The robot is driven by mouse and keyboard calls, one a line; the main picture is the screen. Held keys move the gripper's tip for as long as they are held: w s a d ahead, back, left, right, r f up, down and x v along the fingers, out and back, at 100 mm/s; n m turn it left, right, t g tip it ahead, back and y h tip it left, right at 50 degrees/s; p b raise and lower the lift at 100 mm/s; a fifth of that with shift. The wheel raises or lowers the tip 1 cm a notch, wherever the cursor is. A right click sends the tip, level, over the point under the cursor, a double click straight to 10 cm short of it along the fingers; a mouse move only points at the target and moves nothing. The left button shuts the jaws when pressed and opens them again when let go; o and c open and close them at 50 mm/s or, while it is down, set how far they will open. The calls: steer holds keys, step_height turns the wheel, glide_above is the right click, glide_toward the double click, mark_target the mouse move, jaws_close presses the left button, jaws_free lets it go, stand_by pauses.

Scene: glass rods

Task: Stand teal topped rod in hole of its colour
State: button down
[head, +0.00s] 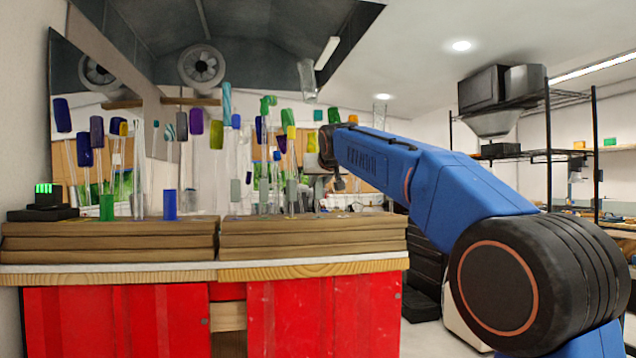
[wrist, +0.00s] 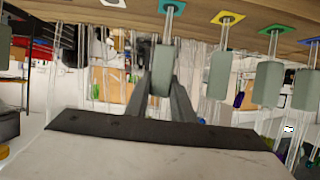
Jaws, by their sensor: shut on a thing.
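My gripper (wrist: 161,88) is shut on the grey-green sleeve (wrist: 162,68) of a clear glass rod (wrist: 170,22). The wrist view is upside down, with the wooden board along its top. The held rod's lower end shows at a teal square (wrist: 173,4) on the board; whether it is inside the hole cannot be told. The held rod's coloured top is out of the wrist view. In the head view my gripper (head: 328,158) is above the right part of the board, partly hidden by rods. A green-looking top (head: 334,116) shows just above it; its rod is unclear.
Other sleeved rods stand close by at a yellow square (wrist: 228,17), a green square (wrist: 278,28) and a blue one. Several colour-topped rods crowd the stacked boards (head: 310,240). A green block (head: 107,207) and a blue block (head: 170,205) stand at the left.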

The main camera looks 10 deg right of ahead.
steer(key=shift+f, duration=0.3)
stand_by(0.5)
steer(key=c, duration=1.5)
jaws_free()
steer(key=shift+o, duration=0.2)
steer(key=v, duration=1.7)
steer(key=s+d+f+g, duration=0.2)
steer(key=s+f+g, duration=0.1)
steer(key=s+f, duration=1)
steer(key=s+d+f+g, duration=0.2)
steer(key=s+f, duration=1.2)
steer(key=f, duration=0.9)
steer(key=s+d+f+g, duration=0.3)
steer(key=s+f, duration=1.1)
steer(key=f, duration=0.5)
steer(key=shift+g, duration=0.4)
